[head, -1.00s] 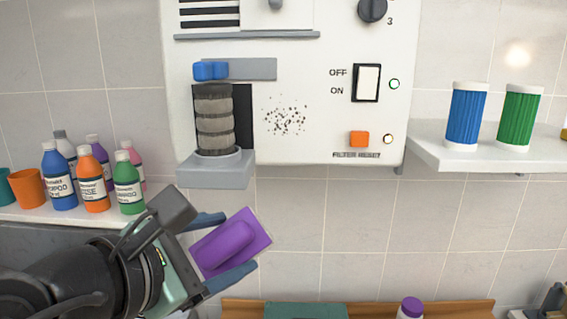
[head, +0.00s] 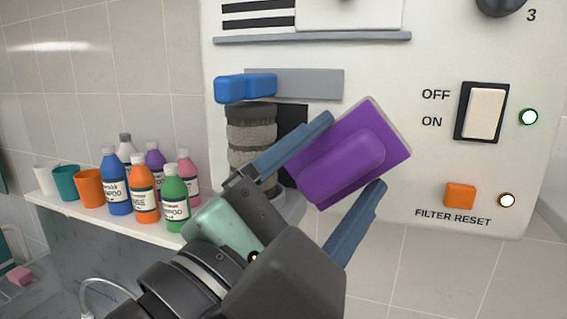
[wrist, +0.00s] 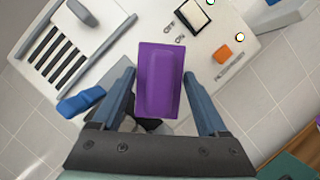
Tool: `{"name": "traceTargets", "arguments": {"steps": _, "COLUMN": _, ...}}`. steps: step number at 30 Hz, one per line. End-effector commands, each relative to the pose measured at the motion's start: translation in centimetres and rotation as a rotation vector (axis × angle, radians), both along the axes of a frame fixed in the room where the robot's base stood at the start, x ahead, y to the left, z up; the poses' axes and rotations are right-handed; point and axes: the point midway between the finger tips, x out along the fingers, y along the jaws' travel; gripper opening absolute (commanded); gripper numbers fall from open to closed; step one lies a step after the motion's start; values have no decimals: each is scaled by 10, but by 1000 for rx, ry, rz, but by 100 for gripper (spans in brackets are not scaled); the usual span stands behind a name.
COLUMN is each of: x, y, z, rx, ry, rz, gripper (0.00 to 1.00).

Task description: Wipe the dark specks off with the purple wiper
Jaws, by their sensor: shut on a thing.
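The purple wiper (head: 355,150) is held between the blue fingers of my gripper (head: 352,156), tilted in front of the white machine panel. It also shows in the wrist view (wrist: 160,80) between the two fingers (wrist: 160,85). The dark specks are not visible now; the wiper and gripper cover that part of the panel in the head view. I cannot tell whether the wiper touches the panel.
The white panel (head: 420,60) carries a power switch (head: 486,113), an orange button (head: 460,195) and a blue handle (head: 245,87) above a grey ribbed cylinder (head: 252,130). Several bottles (head: 143,190) and cups (head: 90,187) stand on a shelf at left.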

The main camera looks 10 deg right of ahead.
Motion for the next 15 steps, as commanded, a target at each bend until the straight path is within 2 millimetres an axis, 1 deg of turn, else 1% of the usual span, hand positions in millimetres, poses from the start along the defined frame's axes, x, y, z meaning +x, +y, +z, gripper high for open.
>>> {"name": "traceTargets", "arguments": {"steps": 9, "x": 28, "y": -19, "z": -1, "rx": 3, "ry": 0, "rz": -2, "gripper": 32}}
{"name": "traceTargets", "arguments": {"steps": 15, "x": 38, "y": -27, "z": 0, "rx": 3, "ry": 1, "rz": -1, "gripper": 32}}
